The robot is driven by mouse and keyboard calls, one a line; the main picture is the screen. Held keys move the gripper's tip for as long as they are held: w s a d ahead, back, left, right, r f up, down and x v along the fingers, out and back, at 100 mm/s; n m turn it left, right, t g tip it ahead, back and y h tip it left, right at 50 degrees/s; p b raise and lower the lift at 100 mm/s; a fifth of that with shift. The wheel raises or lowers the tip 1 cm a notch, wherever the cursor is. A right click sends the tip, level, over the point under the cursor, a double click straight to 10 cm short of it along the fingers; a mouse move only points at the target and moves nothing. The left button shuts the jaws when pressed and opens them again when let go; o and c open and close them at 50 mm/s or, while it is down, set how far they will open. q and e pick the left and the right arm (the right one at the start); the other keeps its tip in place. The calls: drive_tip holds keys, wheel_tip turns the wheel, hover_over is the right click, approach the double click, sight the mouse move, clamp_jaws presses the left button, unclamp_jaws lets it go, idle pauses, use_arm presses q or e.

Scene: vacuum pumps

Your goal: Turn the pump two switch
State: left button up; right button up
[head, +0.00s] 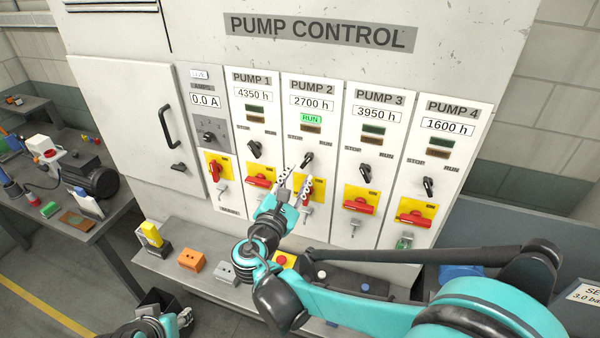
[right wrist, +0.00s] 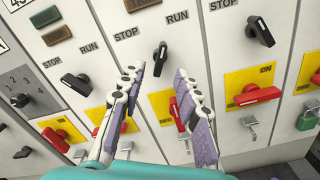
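The pump two switch (head: 307,160) is a small black knob below the lit green RUN lamp (head: 311,119) in the PUMP 2 column. Its handle leans towards the RUN side. It also shows in the right wrist view (right wrist: 160,58), below and between the STOP and RUN labels. My right gripper (head: 296,178) is open and empty, just below the knob. In the right wrist view its two fingers (right wrist: 160,78) are spread, with the knob above the gap between their tips. My left gripper (head: 172,318) is low at the bottom left, away from the panel; its fingers are unclear.
Similar knobs sit on pump 1 (head: 254,149), pump 3 (head: 364,171) and pump 4 (head: 428,187). Red handles on yellow plates lie below, with pump two's partly behind my right fingers. A ledge below holds an orange block (head: 192,259) and other parts.

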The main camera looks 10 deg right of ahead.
drive_tip(key=shift+v, duration=1.1)
drive_tip(key=shift+f, duration=0.1)
drive_tip(key=s+d+f+m+g+y+b, duration=0.1)
drive_tip(key=s+d+f+m+g+b, duration=0.2)
drive_tip(key=f, duration=0.4)
drive_tip(key=s+d+f+m+g+y+b, duration=0.1)
drive_tip(key=s+d+f+m+b, duration=0.15)
drive_tip(key=f+m+b, duration=0.35)
drive_tip(key=s+d+f+m+g+y+b, duration=0.1)
drive_tip(key=s+d+f+g+b, duration=0.2)
drive_tip(key=f, duration=0.4)
drive_tip(key=s+a+f+m+y+b, duration=0.2)
drive_tip(key=s+f+m+b, duration=0.3)
drive_tip(key=f, duration=0.3)
drive_tip(key=s+a+f+m+y+b, duration=0.2)
drive_tip(key=s+f+m+y+b, duration=0.3)
drive_tip(key=s+f+m+b, duration=0.1)
wheel_tip(320, 180, down, 3)
drive_tip(key=shift+f+m+g+b, duration=0.2)
drive_tip(key=shift+m+g+b, duration=0.25)
drive_tip(key=shift+m, duration=0.65)
